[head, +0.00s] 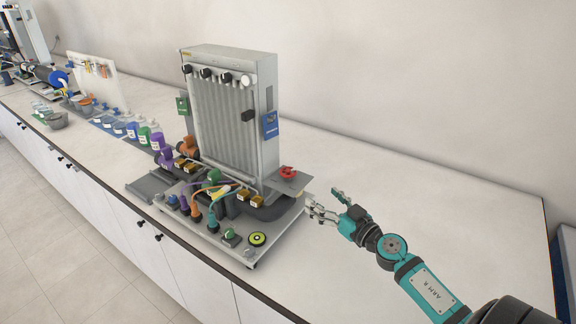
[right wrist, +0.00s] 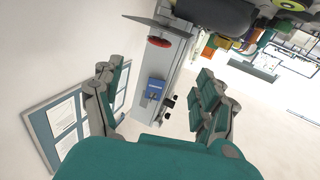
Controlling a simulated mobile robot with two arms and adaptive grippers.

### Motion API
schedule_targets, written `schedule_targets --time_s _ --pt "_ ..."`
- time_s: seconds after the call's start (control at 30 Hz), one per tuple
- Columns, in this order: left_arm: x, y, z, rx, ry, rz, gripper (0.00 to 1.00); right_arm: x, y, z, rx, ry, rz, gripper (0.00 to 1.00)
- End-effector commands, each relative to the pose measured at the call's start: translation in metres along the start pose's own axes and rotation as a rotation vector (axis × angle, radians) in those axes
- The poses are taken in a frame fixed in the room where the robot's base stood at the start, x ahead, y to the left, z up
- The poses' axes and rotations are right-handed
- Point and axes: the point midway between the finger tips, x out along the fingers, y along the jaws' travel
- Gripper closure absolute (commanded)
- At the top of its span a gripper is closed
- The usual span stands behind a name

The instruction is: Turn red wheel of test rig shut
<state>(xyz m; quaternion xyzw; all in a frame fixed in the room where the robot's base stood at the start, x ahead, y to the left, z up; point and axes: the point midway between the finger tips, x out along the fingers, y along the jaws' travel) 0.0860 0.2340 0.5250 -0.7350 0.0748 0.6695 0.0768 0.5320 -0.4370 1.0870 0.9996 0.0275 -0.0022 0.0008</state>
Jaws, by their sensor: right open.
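The test rig (head: 228,115) is a tall grey cabinet with vertical tubes, standing on a base plate on the counter. Its red wheel (head: 288,171) sits on a small grey shelf at the rig's lower right side. My right gripper (head: 323,203) is open and empty, to the right of the red wheel and apart from it. In the right wrist view the red wheel (right wrist: 158,41) shows beyond and between the spread fingers (right wrist: 164,80). My left gripper is not in view.
The rig's base carries coloured hoses, brass blocks and a yellow-black round knob (head: 257,239). A blue tag (head: 270,125) hangs on the rig's right side. Coloured bottles (head: 144,135) stand to the left. The counter (head: 440,205) right of the rig is clear, with a wall behind.

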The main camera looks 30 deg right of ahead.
Motion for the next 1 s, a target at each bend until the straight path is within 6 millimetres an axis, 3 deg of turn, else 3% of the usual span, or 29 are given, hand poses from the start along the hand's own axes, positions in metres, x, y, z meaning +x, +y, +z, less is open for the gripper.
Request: schedule_targets --time_s 0.23,0.6,0.8,1.0 --pt "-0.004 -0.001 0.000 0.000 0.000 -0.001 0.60 0.051 0.000 -0.003 0.002 0.008 0.004 0.26" --pt "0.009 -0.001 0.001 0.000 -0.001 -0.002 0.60 0.129 0.000 0.000 0.001 0.007 0.004 0.26" --pt "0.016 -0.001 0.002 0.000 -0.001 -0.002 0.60 0.155 0.000 0.000 0.001 0.006 0.004 0.26" --pt "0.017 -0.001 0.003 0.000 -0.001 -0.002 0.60 0.164 0.000 -0.001 0.001 0.005 0.004 0.26"
